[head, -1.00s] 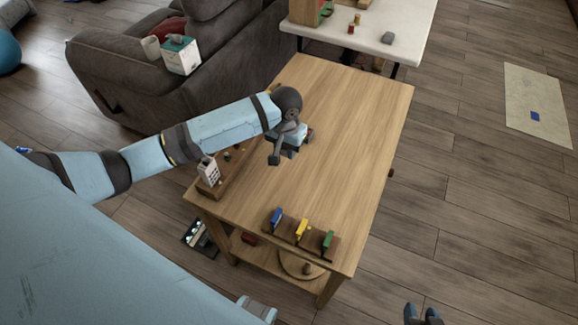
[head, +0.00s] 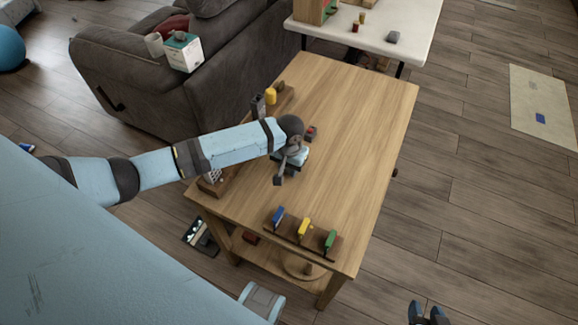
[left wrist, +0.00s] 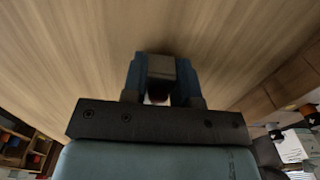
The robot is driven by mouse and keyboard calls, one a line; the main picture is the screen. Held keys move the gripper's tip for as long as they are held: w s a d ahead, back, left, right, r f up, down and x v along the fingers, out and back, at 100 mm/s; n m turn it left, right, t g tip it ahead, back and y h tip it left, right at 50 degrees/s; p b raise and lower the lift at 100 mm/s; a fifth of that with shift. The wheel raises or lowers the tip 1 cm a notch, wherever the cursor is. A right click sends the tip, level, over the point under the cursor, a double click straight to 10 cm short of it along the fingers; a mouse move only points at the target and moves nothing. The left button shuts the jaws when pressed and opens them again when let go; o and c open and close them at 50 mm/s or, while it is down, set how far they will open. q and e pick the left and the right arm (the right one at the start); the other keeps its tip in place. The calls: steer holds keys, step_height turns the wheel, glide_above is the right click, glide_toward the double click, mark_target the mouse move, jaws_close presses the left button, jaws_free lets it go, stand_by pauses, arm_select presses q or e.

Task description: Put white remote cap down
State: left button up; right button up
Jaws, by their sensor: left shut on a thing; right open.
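My left gripper (head: 284,171) is over the middle of the wooden table, pointing down. In the left wrist view its blue fingers (left wrist: 161,80) are shut on a small blocky thing (left wrist: 162,68), taken to be the white remote cap; it looks grey in shade. In the head view the gripper mostly hides it, and whether it touches the tabletop (head: 345,130) cannot be told. A white remote-like piece (head: 212,176) shows partly below my left forearm, in a wooden holder at the table's left edge. My right gripper (head: 429,314) is open and empty beyond the table's front right.
A rack with blue, yellow and green pieces (head: 303,230) stands at the table's front. A small red and dark thing (head: 310,132) lies just behind the left gripper. A yellow cylinder (head: 271,96) stands at the back left. The table's right side is clear.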

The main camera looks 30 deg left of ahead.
arm_select(q)
steer(key=o, duration=0.8)
steer(key=shift+f, duration=0.1)
steer(key=shift+o, duration=0.2)
step_height(320, 180, up, 12)
steer(key=p, duration=0.1)
steer(key=shift+p, duration=0.3)
steer(key=shift+s, duration=0.1)
